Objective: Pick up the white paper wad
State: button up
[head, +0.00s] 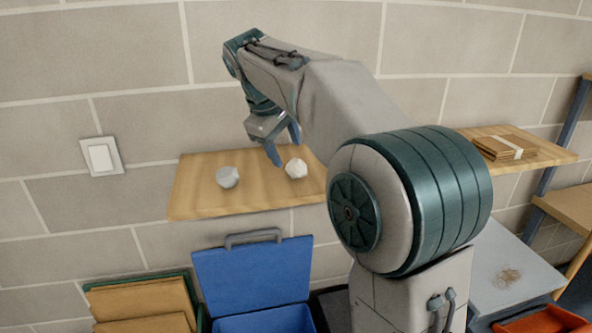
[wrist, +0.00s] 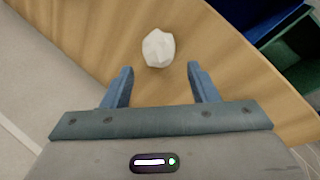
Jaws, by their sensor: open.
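The white paper wad (head: 296,168) lies on a wooden wall shelf (head: 195,200), close to my gripper (head: 284,150). In the wrist view the wad (wrist: 158,48) is faceted and sits just beyond the fingertips, roughly centred between them. My gripper (wrist: 160,68) is open, with its two blue fingers apart and nothing between them. In the head view the gripper points down at the shelf, beside and slightly above the wad. A second, greyer rounded lump (head: 228,177) lies on the shelf to the left.
My arm hides the shelf's middle. Brown flat items with a white band (head: 502,148) lie at its right. Below stand a blue bin with its lid raised (head: 252,275) and a green crate (head: 200,310) holding brown boards. A light switch (head: 101,157) is on the wall.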

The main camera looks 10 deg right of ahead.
aim_at(293, 161)
jog(key=x, duration=0.5)
jog(key=shift+s+d+p, duration=0.15)
jog(key=shift+d+p, duration=0.05)
jog(key=shift+p, duration=0.15)
jog(key=c, duration=0.7)
